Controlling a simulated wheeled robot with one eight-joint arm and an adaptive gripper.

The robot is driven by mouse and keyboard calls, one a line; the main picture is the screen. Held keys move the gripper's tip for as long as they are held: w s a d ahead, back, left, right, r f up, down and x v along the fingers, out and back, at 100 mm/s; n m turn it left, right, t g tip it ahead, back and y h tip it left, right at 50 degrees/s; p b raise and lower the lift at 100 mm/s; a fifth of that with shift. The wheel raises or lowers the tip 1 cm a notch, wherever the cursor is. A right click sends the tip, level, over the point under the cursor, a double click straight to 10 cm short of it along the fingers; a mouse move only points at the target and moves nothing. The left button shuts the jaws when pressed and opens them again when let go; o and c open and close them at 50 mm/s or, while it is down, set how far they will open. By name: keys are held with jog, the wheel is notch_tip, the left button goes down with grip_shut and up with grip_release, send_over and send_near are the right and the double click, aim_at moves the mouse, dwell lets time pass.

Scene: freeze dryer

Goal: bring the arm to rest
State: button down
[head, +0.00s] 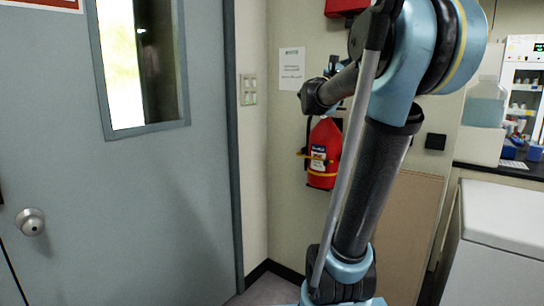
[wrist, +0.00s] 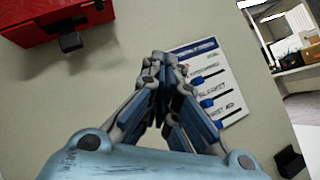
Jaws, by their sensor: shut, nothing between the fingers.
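My gripper (wrist: 160,62) shows in the wrist view, its two blue and grey fingers drawn together at the tips. It is shut and holds nothing. Behind it is a wall with a white printed sign (wrist: 210,60). In the head view my arm rises through the middle of the picture and bends at the top. The gripper itself cannot be made out clearly there.
A grey door (head: 150,200) with a window and round knob (head: 31,222) is at the left. A red extinguisher (head: 322,155) hangs on the wall behind my arm. A white cabinet (head: 495,240) and dark counter (head: 510,172) stand at right. A red box (wrist: 50,25) is at the wrist view's upper left.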

jog(key=s+d+f+m+g+y, duration=0.1)
jog(key=s+f+m+g+y, duration=0.3)
jog(key=f, duration=0.7)
jog(key=s+d+f+m+y, duration=0.1)
jog(key=s+f+m+y, duration=0.15)
jog(key=s+f, duration=0.55)
jog(key=s+d+f+m+g+y, duration=0.1)
jog(key=s+f+m+g+y, duration=0.2)
jog(key=f, duration=1)
jog(key=s+a+f+m+y, duration=0.2)
jog(key=s+a+f+y, duration=0.4)
jog(key=a+f, duration=0.4)
jog(key=s+a+f+m+y, duration=0.2)
jog(key=s+a+f+y, duration=0.4)
jog(key=a+f, duration=0.5)
notch_tip(320, 180, down, 3)
jog(key=shift+a+f+m+y, duration=0.15)
jog(key=shift+m+y, duration=0.2)
jog(key=shift+y, duration=0.3)
jog(key=shift+w+f+g, duration=0.2)
jog(key=shift+w+g, duration=0.1)
jog(key=shift+w, duration=0.1)
jog(key=shift+s, duration=0.1)
